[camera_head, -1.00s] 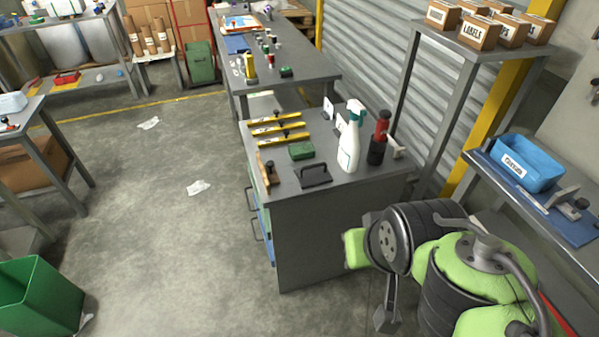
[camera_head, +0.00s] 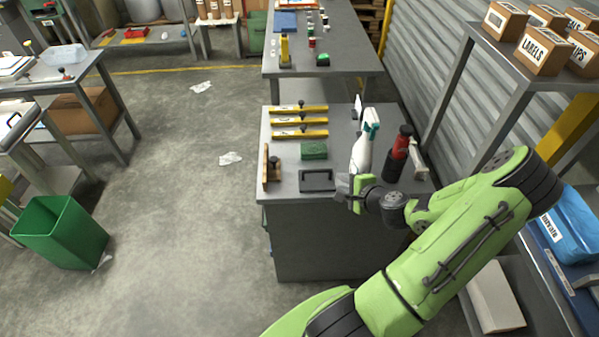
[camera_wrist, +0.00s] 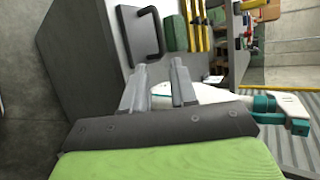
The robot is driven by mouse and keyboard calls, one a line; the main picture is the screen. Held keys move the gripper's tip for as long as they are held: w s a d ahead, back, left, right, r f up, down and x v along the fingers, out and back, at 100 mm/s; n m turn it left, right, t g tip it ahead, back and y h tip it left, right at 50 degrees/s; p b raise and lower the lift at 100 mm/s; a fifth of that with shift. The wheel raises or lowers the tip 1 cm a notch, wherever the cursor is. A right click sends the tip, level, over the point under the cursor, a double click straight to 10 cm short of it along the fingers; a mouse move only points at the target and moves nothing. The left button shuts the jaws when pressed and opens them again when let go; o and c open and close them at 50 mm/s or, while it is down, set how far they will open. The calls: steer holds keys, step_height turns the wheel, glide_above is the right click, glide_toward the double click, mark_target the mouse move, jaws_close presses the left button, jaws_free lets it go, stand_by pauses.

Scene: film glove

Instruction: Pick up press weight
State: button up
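The press weight appears to be the dark flat block with a handle (camera_head: 317,181) at the front edge of the grey cabinet top (camera_head: 345,152). In the wrist view the block (camera_wrist: 131,38) is ahead of my fingers, with its handle standing off its face. My gripper (camera_head: 343,187) is just right of the block in the head view. In the wrist view my gripper (camera_wrist: 160,64) has two grey fingers apart, with nothing held between them. The white spray bottle (camera_head: 362,155) stands close behind the gripper; it also shows beyond the fingers (camera_wrist: 208,95).
A dark red-topped bottle (camera_head: 397,155) stands right of the spray bottle. A green block (camera_head: 314,150), yellow bars (camera_head: 299,121) and a wooden-backed tool (camera_head: 267,168) lie around the weight. A shelf with boxes (camera_head: 544,50) stands at the right. Open floor lies left of the cabinet.

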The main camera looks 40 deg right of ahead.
mark_target(320, 171)
steer(key=x, duration=1)
steer(key=shift+w+f, duration=0.2)
steer(key=shift+w, duration=0.2)
steer(key=x, duration=0.4)
steer(key=shift+w+d+f, duration=0.1)
steer(key=shift+w+f, duration=0.15)
steer(key=shift+w, duration=0.05)
steer(key=shift+s, duration=0.1)
jaws_close()
steer(key=shift+r, duration=0.1)
